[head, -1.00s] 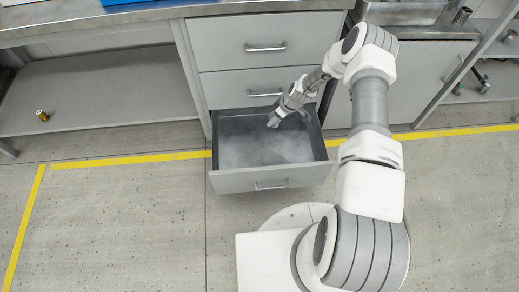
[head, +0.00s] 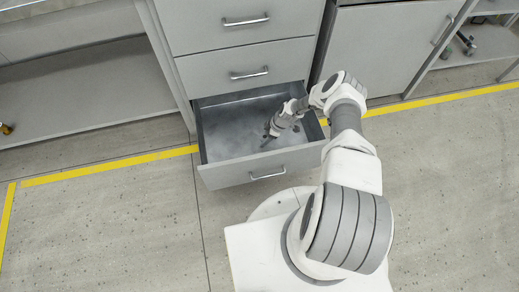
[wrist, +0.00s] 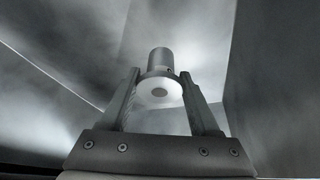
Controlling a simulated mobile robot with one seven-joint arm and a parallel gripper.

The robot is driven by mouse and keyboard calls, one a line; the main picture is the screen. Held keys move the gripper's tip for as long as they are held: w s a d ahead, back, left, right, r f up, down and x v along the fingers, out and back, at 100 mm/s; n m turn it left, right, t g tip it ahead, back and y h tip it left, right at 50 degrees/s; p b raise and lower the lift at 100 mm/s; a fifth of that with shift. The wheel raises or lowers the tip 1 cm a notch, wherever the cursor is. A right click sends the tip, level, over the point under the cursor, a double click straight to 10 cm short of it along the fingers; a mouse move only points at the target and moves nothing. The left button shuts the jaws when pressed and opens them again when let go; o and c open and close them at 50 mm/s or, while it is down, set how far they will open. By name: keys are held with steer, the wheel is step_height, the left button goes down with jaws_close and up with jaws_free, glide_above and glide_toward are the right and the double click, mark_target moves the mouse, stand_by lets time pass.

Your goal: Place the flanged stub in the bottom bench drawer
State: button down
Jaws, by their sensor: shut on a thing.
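The bottom bench drawer (head: 225,176) is pulled open, and its grey inside shows no other things. My gripper (head: 268,138) is inside the drawer opening, near the middle to right part. In the wrist view my gripper (wrist: 158,95) is shut on the flanged stub (wrist: 159,62), a grey cylinder with a wider round flange and a pale end face. The flange sits between the two fingers. In the head view the stub is too small to make out clearly. I cannot tell whether it touches the drawer floor.
Two shut drawers with bar handles, the upper one (head: 245,20) and the middle one (head: 249,75), are above the open drawer. A shut cabinet door (head: 385,45) stands to the right. A small can-like thing (head: 6,129) is on the low shelf (head: 90,95) at left.

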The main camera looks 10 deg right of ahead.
steer(key=s+a+f, duration=0.2)
steer(key=shift+s+a+f, duration=0.3)
steer(key=shift+s+a, duration=0.1)
step_height(320, 180, down, 4)
steer(key=shift+b, duration=1.2)
steer(key=shift+r, duration=0.1)
steer(key=shift+c, duration=0.6)
jaws_free()
